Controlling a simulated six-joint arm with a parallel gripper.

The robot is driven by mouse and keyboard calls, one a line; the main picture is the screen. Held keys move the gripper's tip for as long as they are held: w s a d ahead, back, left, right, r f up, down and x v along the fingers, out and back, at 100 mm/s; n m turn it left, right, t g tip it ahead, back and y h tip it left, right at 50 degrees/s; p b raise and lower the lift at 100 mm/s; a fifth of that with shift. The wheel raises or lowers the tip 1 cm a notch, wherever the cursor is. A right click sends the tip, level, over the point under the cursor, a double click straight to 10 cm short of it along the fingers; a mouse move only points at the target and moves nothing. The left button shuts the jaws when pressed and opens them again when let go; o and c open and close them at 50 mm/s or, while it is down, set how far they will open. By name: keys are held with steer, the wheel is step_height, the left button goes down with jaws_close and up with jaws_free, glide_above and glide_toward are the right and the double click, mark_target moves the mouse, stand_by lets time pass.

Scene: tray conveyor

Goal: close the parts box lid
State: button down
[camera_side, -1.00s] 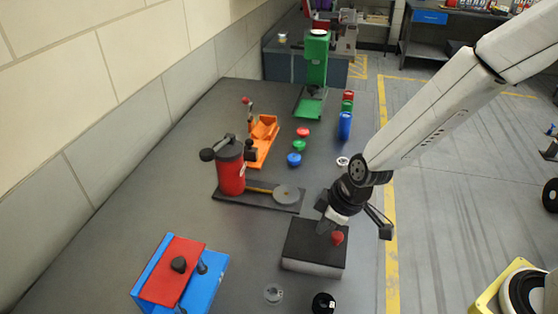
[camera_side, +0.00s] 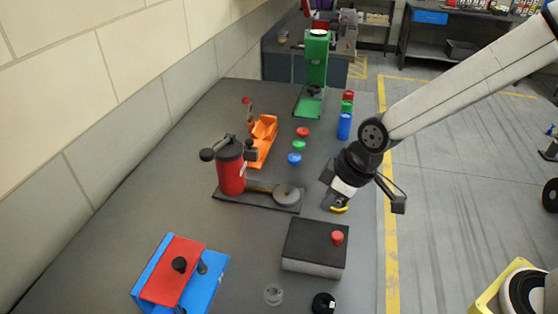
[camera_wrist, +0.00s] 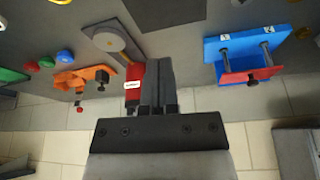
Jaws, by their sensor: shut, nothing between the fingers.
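The parts box (camera_side: 312,266) has light grey sides and stands near the front right of the table. Its dark lid (camera_side: 308,237) lies flat across the top, with no gap that I can make out. A red knob (camera_side: 337,237) stands near the lid's right edge. My gripper (camera_side: 335,202) is behind the box in the side view, apart from it and empty. A small yellow piece shows at its fingertips; I cannot tell what it is. In the wrist view the shut fingers (camera_wrist: 158,65) point up the picture, and a dark box top (camera_wrist: 165,12) is cut by the upper edge.
A red cylinder device (camera_side: 231,175) on a dark base stands left of my gripper. A blue box with a red plate (camera_side: 172,268) is front left. An orange holder (camera_side: 263,135), coloured pieces (camera_side: 299,146) and a green press (camera_side: 316,60) stand farther back. A black round part (camera_side: 323,303) lies in front.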

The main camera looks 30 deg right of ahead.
steer(key=shift+v, duration=1.35)
steer(key=s+d+f+m+h, duration=0.1)
steer(key=s+d+f+m, duration=0.1)
steer(key=d, duration=0.5)
steer(key=s+d+f+m+h, duration=0.1)
steer(key=s+d+m, duration=0.3)
steer(key=d, duration=0.4)
steer(key=shift+s+f+m+g, duration=0.25)
steer(key=shift+f+m, duration=0.35)
steer(key=shift+f, duration=0.3)
steer(key=shift+d, duration=0.1)
